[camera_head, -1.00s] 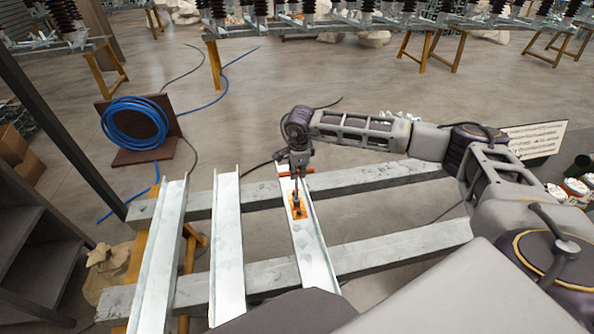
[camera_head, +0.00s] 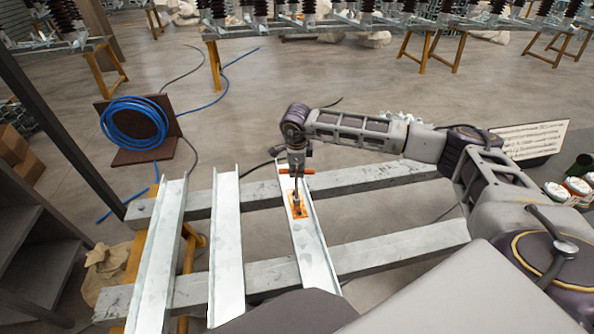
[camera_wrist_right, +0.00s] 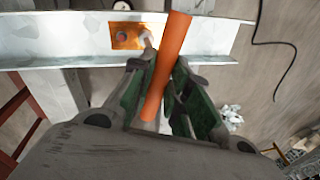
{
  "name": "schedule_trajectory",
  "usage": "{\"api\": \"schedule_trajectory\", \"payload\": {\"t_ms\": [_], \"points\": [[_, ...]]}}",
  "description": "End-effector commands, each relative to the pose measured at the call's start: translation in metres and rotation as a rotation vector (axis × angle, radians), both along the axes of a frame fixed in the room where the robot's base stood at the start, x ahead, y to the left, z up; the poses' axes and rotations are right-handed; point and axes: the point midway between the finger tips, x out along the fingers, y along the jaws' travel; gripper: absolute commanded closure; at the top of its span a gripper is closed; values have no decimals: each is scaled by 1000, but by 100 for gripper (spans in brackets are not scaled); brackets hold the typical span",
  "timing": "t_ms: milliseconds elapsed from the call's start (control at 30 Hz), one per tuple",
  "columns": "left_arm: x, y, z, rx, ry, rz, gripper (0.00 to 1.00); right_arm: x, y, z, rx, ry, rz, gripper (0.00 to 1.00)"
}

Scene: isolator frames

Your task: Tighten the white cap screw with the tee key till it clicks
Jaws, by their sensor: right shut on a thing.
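My right gripper (camera_head: 297,166) is above the right-hand metal channel (camera_head: 316,258), pointing down. Its green fingers (camera_wrist_right: 163,92) are shut on the tee key, whose orange crossbar (camera_wrist_right: 168,65) shows large in the wrist view. In the head view the key's crossbar (camera_head: 305,172) sits at the fingertips and its thin shaft (camera_head: 296,191) runs down to an orange plate (camera_head: 300,211) in the channel. The plate also shows in the wrist view (camera_wrist_right: 126,36), with a small reddish round spot and a pale piece at its right edge. I cannot tell whether this pale piece is the white cap screw or the key's shaft. My left gripper is not in view.
Two more channels (camera_head: 228,250) lie to the left across grey beams (camera_head: 377,181). A blue hose coil (camera_head: 134,124) leans on a brown board behind. Dark shelving (camera_head: 32,245) stands at the left. Several jars (camera_head: 577,187) and a sign (camera_head: 530,140) are at the right.

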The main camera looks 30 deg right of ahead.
Motion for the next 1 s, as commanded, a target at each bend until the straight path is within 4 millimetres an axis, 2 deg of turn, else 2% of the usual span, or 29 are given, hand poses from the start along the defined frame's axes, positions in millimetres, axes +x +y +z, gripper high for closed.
{"api": "schedule_trajectory", "payload": {"t_ms": [233,500,1000], "points": [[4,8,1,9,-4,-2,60,0,0,3,0,-1,-20,100],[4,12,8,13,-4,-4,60,0,0,16,1,-2,-19,100],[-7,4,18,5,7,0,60,0,0,40,0,-1,-18,100]]}}
